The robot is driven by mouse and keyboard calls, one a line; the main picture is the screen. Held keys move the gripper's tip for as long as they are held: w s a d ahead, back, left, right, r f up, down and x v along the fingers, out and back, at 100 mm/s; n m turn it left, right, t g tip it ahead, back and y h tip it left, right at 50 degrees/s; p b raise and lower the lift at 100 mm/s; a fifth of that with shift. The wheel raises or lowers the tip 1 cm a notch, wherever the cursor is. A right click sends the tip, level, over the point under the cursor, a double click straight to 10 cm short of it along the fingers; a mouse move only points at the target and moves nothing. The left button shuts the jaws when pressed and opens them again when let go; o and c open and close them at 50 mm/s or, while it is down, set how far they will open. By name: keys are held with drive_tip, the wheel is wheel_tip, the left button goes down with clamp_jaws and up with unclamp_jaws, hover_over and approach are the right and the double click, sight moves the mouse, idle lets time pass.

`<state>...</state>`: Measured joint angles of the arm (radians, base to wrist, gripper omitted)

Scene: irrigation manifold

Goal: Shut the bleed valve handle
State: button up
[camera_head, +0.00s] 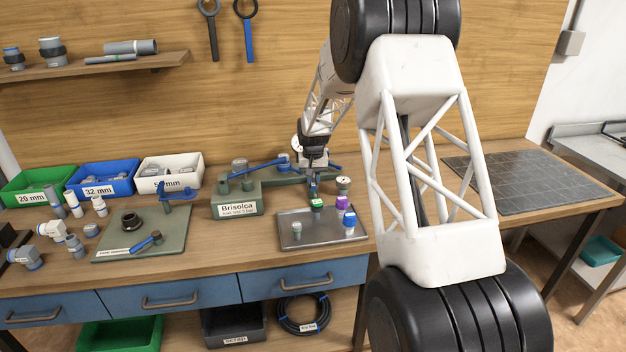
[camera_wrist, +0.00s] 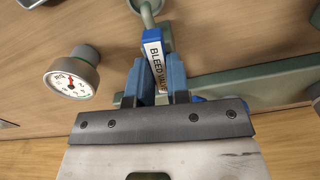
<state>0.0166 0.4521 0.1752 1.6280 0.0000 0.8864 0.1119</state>
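The bleed valve handle (camera_wrist: 154,50) is a blue lever with a white "BLEED VALVE" label in the wrist view. My gripper (camera_wrist: 157,72) has one finger on each side of the lever, with no clear gap, and looks shut on it. The finger bases hide the near part of the lever. A green-grey stem and ring (camera_wrist: 148,12) show at its far end. In the head view my gripper (camera_head: 313,183) is down at the right part of the green-grey manifold (camera_head: 285,178), where the handle is hard to make out.
A round pressure gauge (camera_wrist: 72,82) stands left of my gripper in the wrist view. Another long blue handle (camera_head: 258,166) lies over the manifold. A metal tray (camera_head: 312,240) with several small fittings is in front. Parts bins (camera_head: 108,186) and a green mat (camera_head: 165,245) are left.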

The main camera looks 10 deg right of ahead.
clamp_jaws()
drive_tip(key=shift+m, duration=0.5)
drive_tip(key=m, duration=0.3)
drive_tip(key=shift+m, duration=2.5)
drive_tip(key=o, duration=0.6)
unclamp_jaws()
